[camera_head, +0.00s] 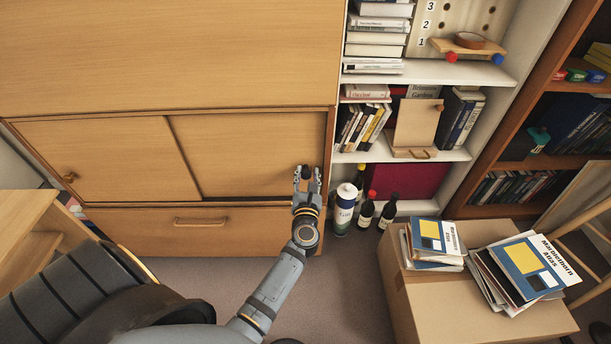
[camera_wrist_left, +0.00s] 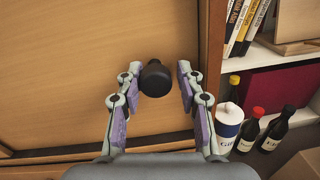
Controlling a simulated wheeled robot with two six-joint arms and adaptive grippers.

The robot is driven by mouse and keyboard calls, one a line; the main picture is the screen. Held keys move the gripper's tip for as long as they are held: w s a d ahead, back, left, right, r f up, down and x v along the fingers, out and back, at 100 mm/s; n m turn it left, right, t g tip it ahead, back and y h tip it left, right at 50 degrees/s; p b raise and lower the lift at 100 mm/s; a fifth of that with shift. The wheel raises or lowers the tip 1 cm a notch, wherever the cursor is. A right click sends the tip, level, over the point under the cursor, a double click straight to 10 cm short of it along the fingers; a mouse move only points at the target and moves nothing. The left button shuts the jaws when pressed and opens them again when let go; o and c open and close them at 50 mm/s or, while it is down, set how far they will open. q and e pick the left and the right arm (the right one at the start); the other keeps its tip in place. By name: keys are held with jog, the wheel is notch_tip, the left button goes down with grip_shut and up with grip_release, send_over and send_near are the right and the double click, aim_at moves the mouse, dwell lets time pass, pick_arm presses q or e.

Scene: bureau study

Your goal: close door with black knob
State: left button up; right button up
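The door with the black knob (camera_head: 245,150) is the right wooden panel of the low cabinet. In the left wrist view its flat wood face (camera_wrist_left: 70,75) fills the left and middle. The round black knob (camera_head: 305,171) sits near the panel's right edge. It also shows in the left wrist view (camera_wrist_left: 155,78), between the fingertips and closer to the left finger. My left gripper (camera_head: 307,178) is open around the knob, with a clear gap on the right side; it also shows in the left wrist view (camera_wrist_left: 158,82). My right gripper is not in view.
A left panel (camera_head: 100,160) with a wooden knob (camera_head: 69,178) stands beside it, above a drawer (camera_head: 190,235). Bottles (camera_head: 366,213) and a white-and-blue container (camera_head: 344,210) stand close right of my gripper. A box (camera_head: 440,300) with books stands at right.

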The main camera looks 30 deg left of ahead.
aim_at(308, 141)
pick_arm(q)
jog(key=shift+o, duration=1.4)
jog(key=shift+d, duration=0.15)
jog(key=shift+r, duration=0.1)
notch_tip(308, 141, up, 10)
jog(key=shift+f, duration=0.1)
